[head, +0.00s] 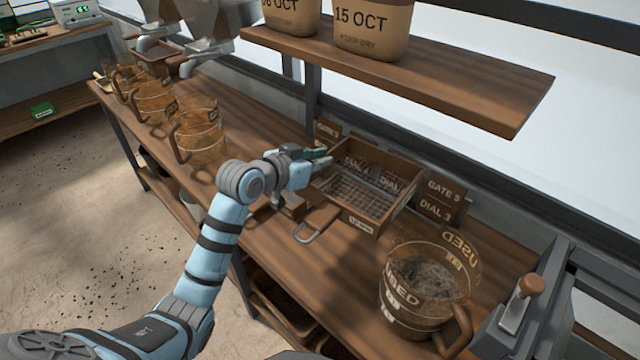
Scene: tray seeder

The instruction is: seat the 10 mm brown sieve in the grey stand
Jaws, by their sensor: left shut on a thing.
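The brown sieve (398,214) is a square, wooden-walled box with a wire mesh floor, and a small label on its front wall appears to read 10 mm. It is at the middle of the bench in the head view. My left gripper (324,158) is at the sieve's left rim, shut on it there; the exact contact is hard to see. The sieve looks about level, and I cannot tell whether it touches the bench. I cannot make out the grey stand for certain. My right gripper is not in view.
Signs reading GATE 5 and DIAL 3 (439,200) stand behind the sieve. A brown block with a metal loop (314,228) lies in front. A clear jug marked USED (400,318) stands right. Several amber jugs (197,135) line the left. A shelf (450,80) overhangs behind.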

